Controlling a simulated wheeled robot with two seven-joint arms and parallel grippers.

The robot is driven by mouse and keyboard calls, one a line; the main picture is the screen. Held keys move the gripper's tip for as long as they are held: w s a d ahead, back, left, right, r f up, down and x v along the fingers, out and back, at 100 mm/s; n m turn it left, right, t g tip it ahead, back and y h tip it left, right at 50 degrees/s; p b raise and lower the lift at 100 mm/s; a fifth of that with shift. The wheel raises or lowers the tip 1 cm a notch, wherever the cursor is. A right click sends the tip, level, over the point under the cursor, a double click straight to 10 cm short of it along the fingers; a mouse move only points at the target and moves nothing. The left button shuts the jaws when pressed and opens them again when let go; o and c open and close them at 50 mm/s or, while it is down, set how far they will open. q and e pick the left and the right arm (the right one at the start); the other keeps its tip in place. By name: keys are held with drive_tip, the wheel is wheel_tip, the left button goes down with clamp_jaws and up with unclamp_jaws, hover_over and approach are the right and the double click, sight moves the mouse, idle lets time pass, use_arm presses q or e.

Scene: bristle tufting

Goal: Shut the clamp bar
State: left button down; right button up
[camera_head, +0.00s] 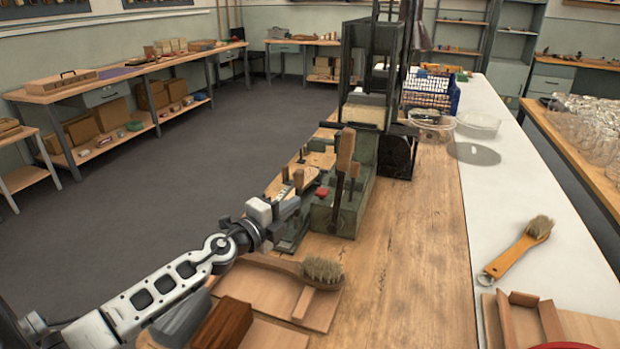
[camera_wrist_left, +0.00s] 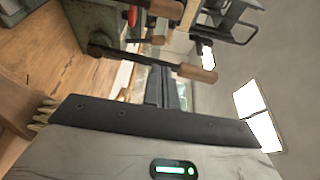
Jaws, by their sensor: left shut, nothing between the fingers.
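The green tufting machine (camera_head: 352,195) stands on the bench with upright dark levers, a wooden handle (camera_head: 345,150) and a red knob (camera_head: 322,191). I cannot tell for certain which part is the clamp bar. My left gripper (camera_head: 290,208) is shut and empty at the machine's near left side, beside its low front part. In the left wrist view, the gripper fingers (camera_wrist_left: 167,88) point toward the machine. A dark lever with a wooden handle (camera_wrist_left: 197,73) crosses just beyond them; contact cannot be told. My right gripper is not in view.
A brush (camera_head: 322,270) lies on a wooden tray (camera_head: 245,287) in front of the machine. Another brush (camera_head: 520,250) lies on the white strip (camera_head: 490,190) at right. A tall dark frame (camera_head: 400,135) stands behind the machine. Bare wood is free right of the machine.

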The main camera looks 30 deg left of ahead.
sight(299, 194)
use_arm(q)
drive_tip(key=w+d+b, duration=0.1)
drive_tip(key=w+b, duration=0.1)
drive_tip(key=w, duration=0.8)
drive_tip(key=a+b, duration=0.1)
drive_tip(key=a, duration=0.1)
drive_tip(key=s+a+b, duration=0.1)
drive_tip(key=shift+s+a, duration=0.1)
drive_tip(key=shift+a, duration=0.3)
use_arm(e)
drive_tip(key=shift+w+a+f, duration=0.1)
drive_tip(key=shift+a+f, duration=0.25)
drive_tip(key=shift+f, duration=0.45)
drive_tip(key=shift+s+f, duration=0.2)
